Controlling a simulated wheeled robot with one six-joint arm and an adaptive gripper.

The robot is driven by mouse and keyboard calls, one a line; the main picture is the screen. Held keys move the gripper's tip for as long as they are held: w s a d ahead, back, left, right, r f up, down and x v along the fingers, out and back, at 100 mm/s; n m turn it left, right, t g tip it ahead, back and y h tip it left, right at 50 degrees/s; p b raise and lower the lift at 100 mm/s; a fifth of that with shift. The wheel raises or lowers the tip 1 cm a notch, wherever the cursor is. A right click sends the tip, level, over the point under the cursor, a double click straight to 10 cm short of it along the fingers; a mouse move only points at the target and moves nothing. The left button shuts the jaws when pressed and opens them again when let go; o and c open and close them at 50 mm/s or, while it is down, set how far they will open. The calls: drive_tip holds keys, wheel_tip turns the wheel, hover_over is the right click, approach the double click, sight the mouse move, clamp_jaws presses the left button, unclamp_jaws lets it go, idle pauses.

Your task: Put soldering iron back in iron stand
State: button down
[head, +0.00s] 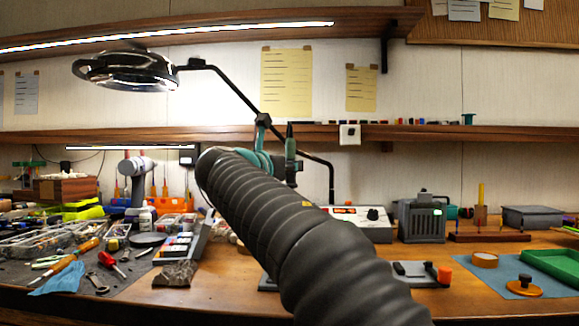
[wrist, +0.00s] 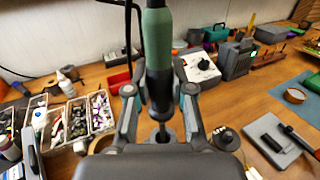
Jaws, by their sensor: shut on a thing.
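The soldering iron (wrist: 158,45) has a green handle and a dark lower grip. It stands roughly upright between the fingers of my gripper (wrist: 159,92), which is shut on it. In the head view the iron (head: 290,148) shows above the bench, beyond my arm, with my gripper (head: 268,158) beside it. The iron's thin lower end points down toward a grey piece (wrist: 172,133) on the bench, perhaps the iron stand. I cannot tell whether the tip is inside it or above it. My arm hides most of that spot in the head view.
A white station with a dial (head: 362,222) and a grey boxy unit (head: 421,219) stand behind. A grey plate (wrist: 270,137) and a dark round piece (wrist: 225,138) lie to the right. A parts tray (wrist: 75,122) is left. A lamp (head: 128,70) hangs above.

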drive_tip(key=shift+f+b, duration=1.95)
drive_tip(key=shift+f, duration=1)
drive_tip(key=c, duration=0.5)
unclamp_jaws()
drive_tip(key=shift+c, duration=0.2)
drive_tip(key=s+a+r+p, duration=0.1)
drive_tip(key=s+a+r, duration=0.1)
drive_tip(key=s, duration=0.4)
drive_tip(key=shift+s+a+p, duration=0.15)
drive_tip(key=shift+a+p, duration=0.2)
drive_tip(key=shift+a, duration=0.2)
idle(0.5)
